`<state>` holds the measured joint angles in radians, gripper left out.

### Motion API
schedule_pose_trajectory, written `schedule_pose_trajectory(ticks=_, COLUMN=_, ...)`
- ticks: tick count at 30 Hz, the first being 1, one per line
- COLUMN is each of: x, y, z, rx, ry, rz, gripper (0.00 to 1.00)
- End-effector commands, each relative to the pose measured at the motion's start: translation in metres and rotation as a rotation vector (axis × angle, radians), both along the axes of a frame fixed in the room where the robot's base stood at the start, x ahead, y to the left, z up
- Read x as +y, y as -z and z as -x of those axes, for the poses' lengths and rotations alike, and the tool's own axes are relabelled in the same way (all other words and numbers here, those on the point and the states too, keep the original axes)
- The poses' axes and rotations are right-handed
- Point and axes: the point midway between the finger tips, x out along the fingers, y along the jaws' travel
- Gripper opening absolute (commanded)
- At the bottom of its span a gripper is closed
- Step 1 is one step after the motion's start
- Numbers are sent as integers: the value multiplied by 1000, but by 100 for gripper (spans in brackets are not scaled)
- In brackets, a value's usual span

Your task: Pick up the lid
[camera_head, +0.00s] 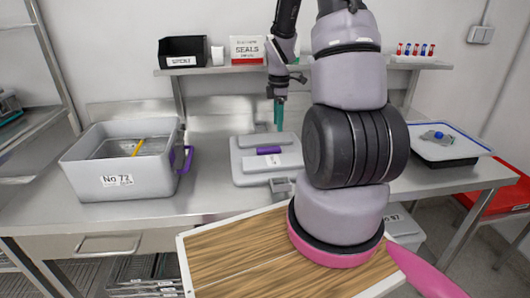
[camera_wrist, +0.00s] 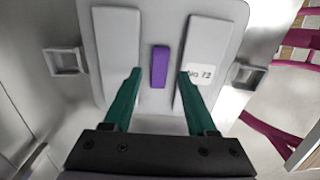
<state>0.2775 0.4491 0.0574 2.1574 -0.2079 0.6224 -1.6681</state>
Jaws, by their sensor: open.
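The lid (camera_head: 250,172) is a grey, flat rectangular piece lying on the steel counter. It has two raised panels, a purple grip (camera_head: 268,150) in the middle and a white label. In the wrist view the lid (camera_wrist: 158,105) fills the centre. Its purple grip (camera_wrist: 160,66) stands between the raised panels, and the label reads "No 72". My gripper (camera_head: 278,127) points down above the lid's back part. In the wrist view my gripper (camera_wrist: 159,74) has its green fingers apart, one on each side of the purple grip. Nothing is held, and I cannot tell the exact height.
A grey open tub (camera_head: 85,178) labelled "No 72" stands at the left, with a yellow item inside. A dark tray (camera_head: 455,158) with a blue item stands at the right. The shelf (camera_head: 230,71) behind holds a black bin (camera_head: 183,50) and a "SEALS" box (camera_head: 247,48).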

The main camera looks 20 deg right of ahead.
Motion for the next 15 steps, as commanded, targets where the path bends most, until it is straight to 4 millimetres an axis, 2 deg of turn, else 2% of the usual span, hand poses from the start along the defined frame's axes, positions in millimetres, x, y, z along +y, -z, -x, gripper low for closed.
schedule_pose_trajectory(ticks=6, x=1, y=35, z=1, rx=3, ry=2, rz=-1, gripper=57)
schedule_pose_trajectory(ticks=12, x=2, y=49, z=0, rx=1, ry=1, rz=0, gripper=57)
schedule_pose_trajectory(ticks=15, x=5, y=63, z=1, rx=3, ry=2, rz=0, gripper=57)
